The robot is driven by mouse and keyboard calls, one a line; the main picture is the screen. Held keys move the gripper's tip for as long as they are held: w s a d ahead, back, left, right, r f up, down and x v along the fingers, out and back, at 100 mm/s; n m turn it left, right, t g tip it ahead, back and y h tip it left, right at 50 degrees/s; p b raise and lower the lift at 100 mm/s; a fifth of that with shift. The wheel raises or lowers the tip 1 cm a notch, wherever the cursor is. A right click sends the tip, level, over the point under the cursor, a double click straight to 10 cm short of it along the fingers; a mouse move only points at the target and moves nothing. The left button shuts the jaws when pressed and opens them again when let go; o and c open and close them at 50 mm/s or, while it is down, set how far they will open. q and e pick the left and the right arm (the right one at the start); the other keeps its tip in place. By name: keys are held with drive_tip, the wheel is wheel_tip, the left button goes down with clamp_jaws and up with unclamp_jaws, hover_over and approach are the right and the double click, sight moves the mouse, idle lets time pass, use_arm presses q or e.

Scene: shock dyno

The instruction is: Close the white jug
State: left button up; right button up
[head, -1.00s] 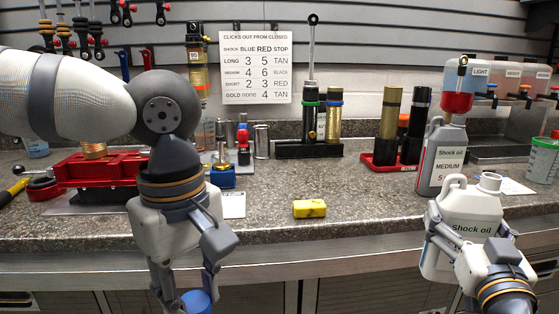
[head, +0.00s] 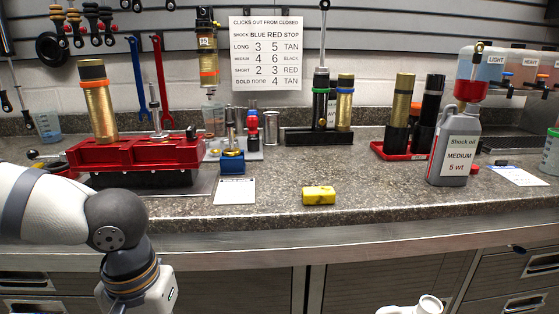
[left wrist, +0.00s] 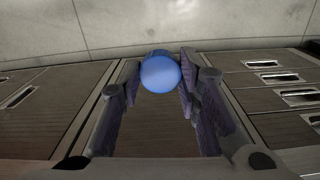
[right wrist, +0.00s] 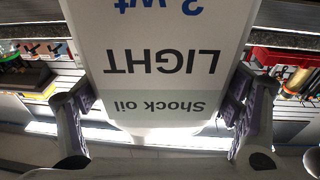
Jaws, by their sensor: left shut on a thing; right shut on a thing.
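The white jug (head: 410,308) shows only its open, uncapped mouth and handle at the bottom edge of the head view. In the right wrist view its label (right wrist: 160,62) reads Shock oil LIGHT 2 wt, upside down in the picture. My right gripper (right wrist: 158,108) is shut on the jug, a finger on each side. My left gripper (left wrist: 160,78) is shut on a round blue cap (left wrist: 160,74), held in front of the cabinets. The left gripper's fingers are below the head view; only my left arm shows there.
Cabinets with handles are below. Space in front of the counter's middle is clear.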

idle(0.4)
drive_tip(key=w+a+n+g+y, duration=0.2)
drive_tip(key=a+n+y, duration=0.2)
drive_tip(key=a+y, duration=0.2)
drive_tip(key=w+a+r+n+g+y, duration=0.1)
drive_tip(key=w+a+n+g+y, duration=0.1)
drive_tip(key=a+y, duration=0.4)
drive_tip(key=shift+w+a+n+g+y, duration=0.35)
drive_tip(key=shift+w+n, duration=0.35)
drive_tip(key=shift+n, duration=0.3)
use_arm(q)
drive_tip(key=w+d+r, duration=0.8)
drive_tip(key=w, duration=0.1)
drive_tip(key=s+d+r, duration=0.1)
drive_tip(key=d+r, duration=0.4)
drive_tip(key=d, duration=0.3)
drive_tip(key=s+d+r, duration=0.1)
drive_tip(key=d+r, duration=0.4)
drive_tip(key=d, duration=0.3)
drive_tip(key=shift+m, duration=0.4)
